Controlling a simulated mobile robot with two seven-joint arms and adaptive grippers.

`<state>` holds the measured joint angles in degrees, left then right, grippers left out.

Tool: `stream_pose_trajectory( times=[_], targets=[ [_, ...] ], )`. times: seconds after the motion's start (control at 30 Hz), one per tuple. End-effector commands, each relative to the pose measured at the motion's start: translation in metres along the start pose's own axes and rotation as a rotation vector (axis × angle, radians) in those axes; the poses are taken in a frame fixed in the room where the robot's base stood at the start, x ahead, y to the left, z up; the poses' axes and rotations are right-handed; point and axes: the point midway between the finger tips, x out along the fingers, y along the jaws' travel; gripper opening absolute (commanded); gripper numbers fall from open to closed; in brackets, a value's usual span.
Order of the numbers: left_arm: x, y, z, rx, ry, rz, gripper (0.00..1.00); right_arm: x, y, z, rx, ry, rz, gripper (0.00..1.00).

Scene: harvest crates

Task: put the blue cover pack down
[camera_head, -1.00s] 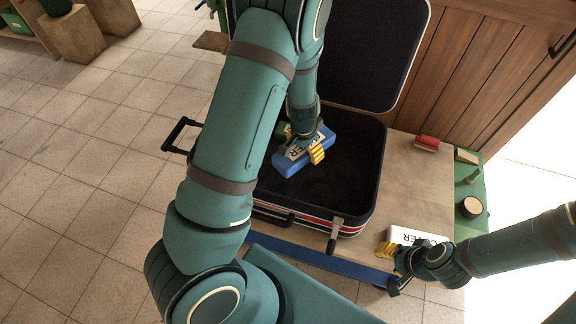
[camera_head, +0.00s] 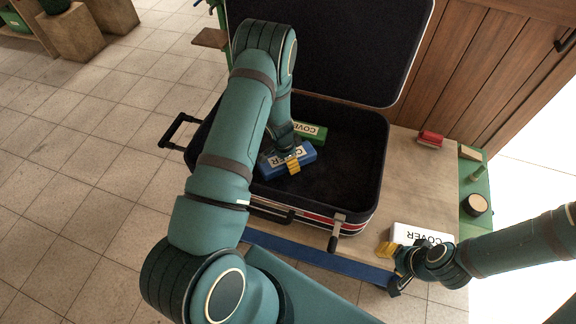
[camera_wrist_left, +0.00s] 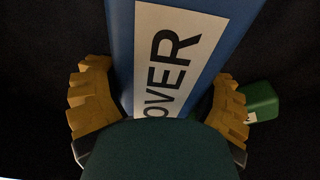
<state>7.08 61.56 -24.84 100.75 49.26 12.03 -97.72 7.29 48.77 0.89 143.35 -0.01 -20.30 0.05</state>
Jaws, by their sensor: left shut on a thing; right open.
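The blue cover pack (camera_head: 307,154) is inside the open black suitcase, near its left side. My left gripper (camera_head: 292,163) is shut on it from above, its yellow fingers on the pack's two sides. In the left wrist view the blue pack (camera_wrist_left: 120,50) with its white label lies between the fingers. I cannot tell whether its underside touches the suitcase floor. A green cover pack (camera_head: 313,131) lies just behind it; a corner shows in the left wrist view (camera_wrist_left: 260,100). My right gripper (camera_head: 391,268) is open beside a white cover pack (camera_head: 421,233).
The suitcase (camera_head: 368,190) stands on a wooden table (camera_head: 415,180) with its lid (camera_head: 330,45) raised behind. The suitcase's right half is clear. A red object (camera_head: 430,139) lies right of it. A green surface (camera_head: 475,180) holds a round dark-rimmed item (camera_head: 475,205).

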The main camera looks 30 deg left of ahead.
Motion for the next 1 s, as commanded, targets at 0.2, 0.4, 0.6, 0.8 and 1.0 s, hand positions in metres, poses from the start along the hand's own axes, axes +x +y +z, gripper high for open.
stream_pose_trajectory(
  times=[0.2, 0.4, 0.6, 0.8, 1.0],
  targets=[
    [0.028, 0.000, 0.004, -0.002, -0.001, 0.000, 0.31, 0.008, 0.003, -0.001, 0.000, 0.004, 0.000, 0.47],
    [0.035, 0.000, 0.005, -0.001, 0.001, -0.001, 0.31, 0.009, 0.003, -0.001, -0.001, 0.005, 0.000, 0.47],
    [0.036, 0.000, 0.005, -0.001, 0.000, -0.001, 0.31, 0.010, 0.004, -0.001, -0.001, 0.006, 0.000, 0.47],
    [0.037, 0.000, 0.006, -0.001, 0.000, 0.000, 1.00, 0.011, 0.004, -0.001, -0.001, 0.006, 0.000, 0.47],
    [0.036, 0.000, 0.006, -0.001, 0.000, 0.000, 1.00, 0.011, 0.004, -0.001, -0.001, 0.006, 0.000, 0.47]
  ],
)
